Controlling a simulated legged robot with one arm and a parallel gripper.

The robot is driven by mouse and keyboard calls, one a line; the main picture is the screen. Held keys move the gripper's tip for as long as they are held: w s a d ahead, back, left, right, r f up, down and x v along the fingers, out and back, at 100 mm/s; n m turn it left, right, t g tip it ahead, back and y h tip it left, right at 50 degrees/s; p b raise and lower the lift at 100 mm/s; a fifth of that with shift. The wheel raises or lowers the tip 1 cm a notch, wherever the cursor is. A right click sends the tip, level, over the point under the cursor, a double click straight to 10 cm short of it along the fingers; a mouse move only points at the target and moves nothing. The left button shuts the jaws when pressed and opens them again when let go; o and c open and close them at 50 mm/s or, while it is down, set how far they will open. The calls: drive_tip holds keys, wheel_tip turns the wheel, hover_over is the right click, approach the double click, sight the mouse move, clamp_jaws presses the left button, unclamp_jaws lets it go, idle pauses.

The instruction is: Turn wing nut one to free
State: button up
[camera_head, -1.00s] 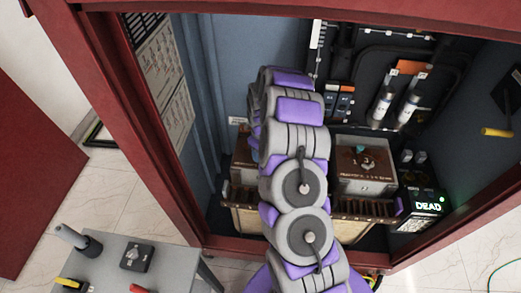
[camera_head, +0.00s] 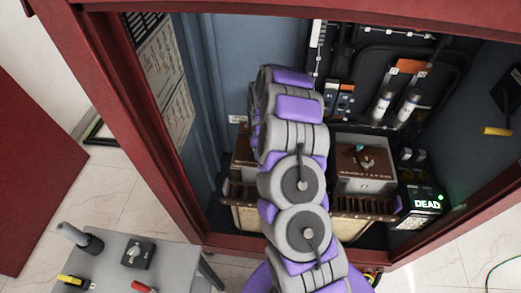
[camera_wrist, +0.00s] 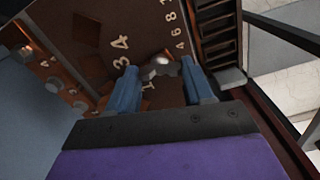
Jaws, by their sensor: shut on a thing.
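In the wrist view, my gripper (camera_wrist: 160,74) has its two blue fingers either side of a small pale metal piece (camera_wrist: 161,62), which looks like the wing nut, on a brown panel (camera_wrist: 93,58). The fingers are shut on it, though their contact is dim and blurred. White numerals, including 1, 3 and 4, surround it. In the head view, my arm hides the gripper. A brown-topped box (camera_head: 375,185) stands right of the arm, with a small teal piece (camera_head: 361,148) on top. I cannot tell which wing nut is number one.
A red cabinet frame (camera_head: 150,150) surrounds the work area. A black box (camera_head: 425,204) with a lit "DEAD" display stands at right. A grey table (camera_head: 172,270) with tools stands at lower left. A dark ribbed strip (camera_wrist: 217,38) lies close right of my fingers.

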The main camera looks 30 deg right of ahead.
drive_tip(key=shift+w+r, duration=0.1)
drive_tip(key=o, duration=1.1)
drive_tip(key=shift+d, duration=0.1)
drive_tip(key=shift+c, duration=0.2)
wheel_tip(320, 180, up, 17)
drive_tip(key=p, duration=0.2)
